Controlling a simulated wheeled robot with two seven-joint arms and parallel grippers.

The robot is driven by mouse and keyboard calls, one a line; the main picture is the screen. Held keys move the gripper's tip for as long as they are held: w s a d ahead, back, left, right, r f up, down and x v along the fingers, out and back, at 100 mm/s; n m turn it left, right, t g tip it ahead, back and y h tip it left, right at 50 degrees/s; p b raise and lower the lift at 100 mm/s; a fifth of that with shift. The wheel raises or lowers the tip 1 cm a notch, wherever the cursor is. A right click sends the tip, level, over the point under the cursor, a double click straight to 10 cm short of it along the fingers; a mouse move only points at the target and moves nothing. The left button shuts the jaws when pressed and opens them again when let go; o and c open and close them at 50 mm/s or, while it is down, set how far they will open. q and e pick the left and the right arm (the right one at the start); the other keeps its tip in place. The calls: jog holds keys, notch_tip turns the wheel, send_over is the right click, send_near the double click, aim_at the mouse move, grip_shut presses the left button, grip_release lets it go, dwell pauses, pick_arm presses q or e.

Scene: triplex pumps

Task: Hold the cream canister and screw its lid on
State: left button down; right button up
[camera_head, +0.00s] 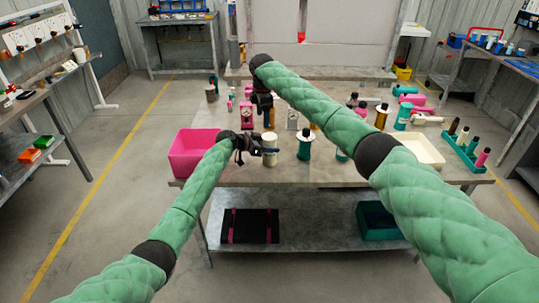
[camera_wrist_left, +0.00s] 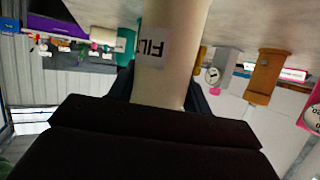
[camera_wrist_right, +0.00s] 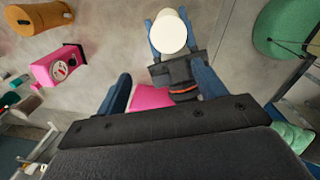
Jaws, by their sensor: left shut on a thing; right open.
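The cream canister (camera_head: 269,158) stands upright near the front edge of the table. My left gripper (camera_head: 268,150) is shut around its side. In the left wrist view the canister (camera_wrist_left: 172,75) appears inverted, with part of a printed label showing. My right gripper (camera_head: 263,108) is open, points down and is above the table. In the right wrist view its blue fingers (camera_wrist_right: 160,85) have nothing between them that they touch. The canister's smooth pale round top (camera_wrist_right: 174,31) lies beyond the fingertips. I cannot tell whether this top is the lid.
A pink bin (camera_head: 195,152) stands to the left. A teal bottle (camera_head: 304,146) is right of the canister. A pink gauge device (camera_head: 247,115) and an orange cylinder (camera_wrist_right: 38,17) stand behind. A cream tray (camera_head: 424,150) and a green rack (camera_head: 463,153) are on the right.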

aim_at(270, 136)
jog(key=shift+s+d+f+n+g, duration=0.2)
jog(key=shift+d+f, duration=0.1)
jog(key=shift+d, duration=0.35)
jog(key=shift+s+d+f+n+g, duration=0.1)
jog(key=shift+d+f+n, duration=0.15)
jog(key=shift+d, duration=0.4)
jog(key=shift+f, duration=4.05)
jog(key=c, duration=0.9)
jog(key=o, duration=1)
jog(key=shift+r, duration=0.15)
